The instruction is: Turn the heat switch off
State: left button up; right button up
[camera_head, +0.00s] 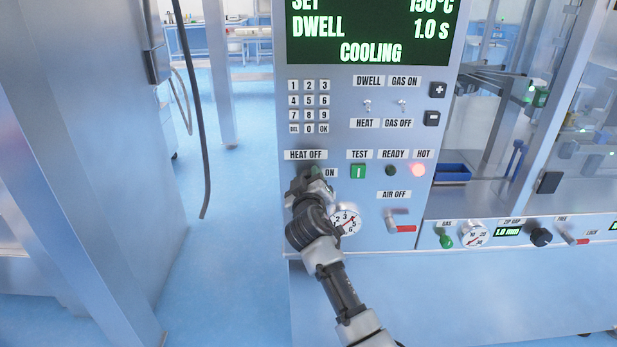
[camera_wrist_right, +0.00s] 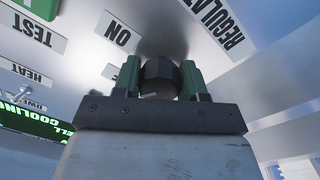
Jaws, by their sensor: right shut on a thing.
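The heat switch is a dark knob (camera_wrist_right: 160,77) below the "HEAT OFF" label (camera_head: 306,155) and left of the "ON" label (camera_head: 331,173). My right gripper (camera_head: 314,180) is at the panel there and covers most of the knob in the head view. In the right wrist view its two green-tipped fingers (camera_wrist_right: 160,80) are shut on the knob, one on each side. The knob's pointer direction is hidden. The screen (camera_head: 371,35) reads "COOLING", with 150°C and a dwell of 1.0 s. My left gripper is not in view.
The red "HOT" lamp (camera_head: 419,170) is lit, and the "READY" lamp (camera_head: 391,170) is dark. A green test button (camera_head: 358,171), a pressure gauge (camera_head: 346,222) and the red-tipped air lever (camera_head: 404,228) are close to my right arm. Open floor lies left of the panel.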

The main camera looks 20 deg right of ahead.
jog(key=n+p, duration=0.2)
jog(key=n, duration=0.3)
jog(key=shift+r, duration=0.15)
jog(key=shift+n, duration=0.5)
jog(key=o, duration=0.9)
jog(key=b+v, duration=0.1)
jog(key=v, duration=0.9)
jog(key=shift+s, duration=0.45)
